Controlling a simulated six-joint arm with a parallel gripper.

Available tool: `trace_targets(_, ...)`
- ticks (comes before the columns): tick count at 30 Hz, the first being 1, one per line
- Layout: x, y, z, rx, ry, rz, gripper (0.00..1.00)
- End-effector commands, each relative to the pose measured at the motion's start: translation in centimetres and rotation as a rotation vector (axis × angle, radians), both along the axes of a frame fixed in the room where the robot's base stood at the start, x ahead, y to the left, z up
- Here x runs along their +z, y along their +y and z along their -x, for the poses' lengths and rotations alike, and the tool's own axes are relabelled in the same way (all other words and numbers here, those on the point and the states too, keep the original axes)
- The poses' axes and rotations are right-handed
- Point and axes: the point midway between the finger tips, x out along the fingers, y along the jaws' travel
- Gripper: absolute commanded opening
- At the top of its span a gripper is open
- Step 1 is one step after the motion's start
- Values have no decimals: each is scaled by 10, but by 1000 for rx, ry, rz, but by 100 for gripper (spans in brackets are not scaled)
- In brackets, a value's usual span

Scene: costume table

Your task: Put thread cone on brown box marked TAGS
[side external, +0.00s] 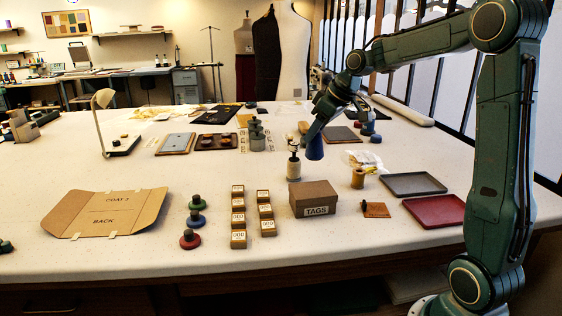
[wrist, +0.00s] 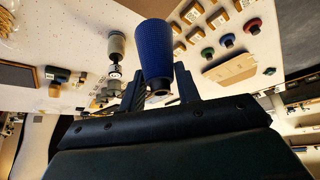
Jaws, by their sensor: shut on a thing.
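A blue thread cone (side external: 315,149) is held by my gripper (side external: 311,133) above the table, behind the brown box marked TAGS. In the wrist view the blue cone (wrist: 154,45) sits between the two dark fingers of my gripper (wrist: 158,88), its narrow end towards the palm. My gripper is shut on it. The brown box (side external: 318,190) stands closed on the table near the front, its TAGS label facing the side camera. Its top is bare. I cannot pick the box out in the wrist view, where the cone and gripper cover the middle.
A pale cylinder with a dark top (side external: 293,168) stands close left of the cone. A tan spool (side external: 358,179) stands right of the box. Small labelled boxes (side external: 238,220) stand left of it. A grey tray (side external: 413,184) and a red tray (side external: 435,211) lie further right.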

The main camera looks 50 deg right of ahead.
Motion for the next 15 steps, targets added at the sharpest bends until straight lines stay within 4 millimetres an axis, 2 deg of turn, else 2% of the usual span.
trace_targets(1,-11,1,1,1,4,-2,9)
trace_targets(6,-38,0,1,0,3,-2,9)
trace_targets(10,-49,0,0,0,1,-1,9)
trace_targets(15,-51,0,0,1,-1,0,9)
